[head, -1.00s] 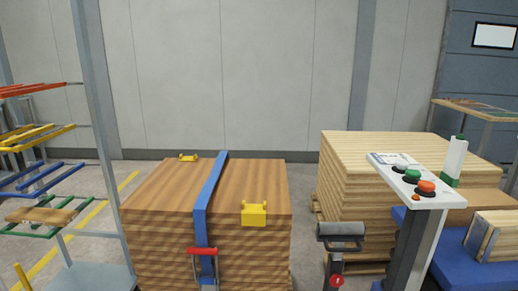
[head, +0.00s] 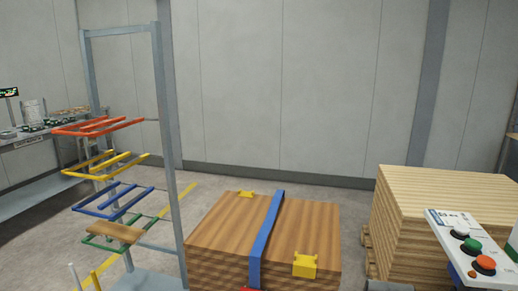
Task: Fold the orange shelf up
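The orange shelf (head: 98,126) is the top shelf of a grey metal rack (head: 166,120) at the left of the head view. It is an open frame of orange-red bars and sticks out level to the left of the rack's post. Nothing lies on it. Below it are a yellow shelf (head: 105,164), a blue shelf (head: 105,201) and a green shelf (head: 98,247), also level. A wooden board (head: 115,232) lies on the green shelf. Neither of my grippers is in view.
A strapped stack of brown boards (head: 225,225) with a blue band (head: 266,240) stands right of the rack. A pale board stack (head: 450,200) and a button panel (head: 470,250) are at the right. A bench (head: 40,192) stands at the far left.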

